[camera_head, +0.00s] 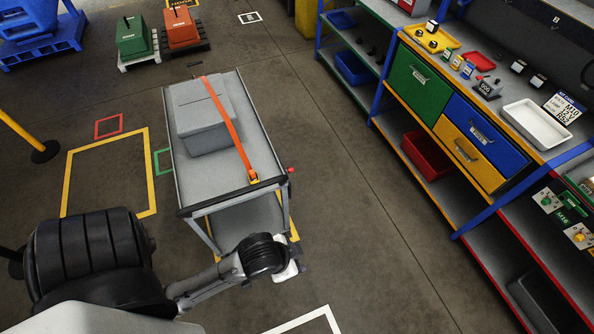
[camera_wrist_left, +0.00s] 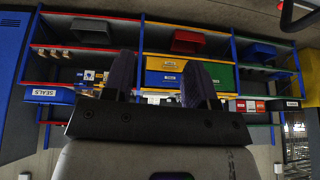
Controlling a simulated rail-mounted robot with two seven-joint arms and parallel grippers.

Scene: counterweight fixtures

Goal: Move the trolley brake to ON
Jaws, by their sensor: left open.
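The trolley (camera_head: 240,180) stands in the middle of the head view, with a dark push handle (camera_head: 232,196) at its near end. A small red knob (camera_head: 291,170) shows at the right end of this handle. I cannot tell whether it is the brake, and no ON marking is readable. My left gripper (camera_head: 290,268) is just in front of the trolley's near right corner, apart from the knob. In the left wrist view its two dark fingers (camera_wrist_left: 160,78) are spread with nothing between them. My right gripper is not in view.
A grey box (camera_head: 203,115) sits on the trolley under an orange strap (camera_head: 228,128). A workbench with green, blue and yellow drawers (camera_head: 420,83) stands at the right. A yellow floor outline (camera_head: 108,168) lies left of the trolley. The floor between trolley and bench is clear.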

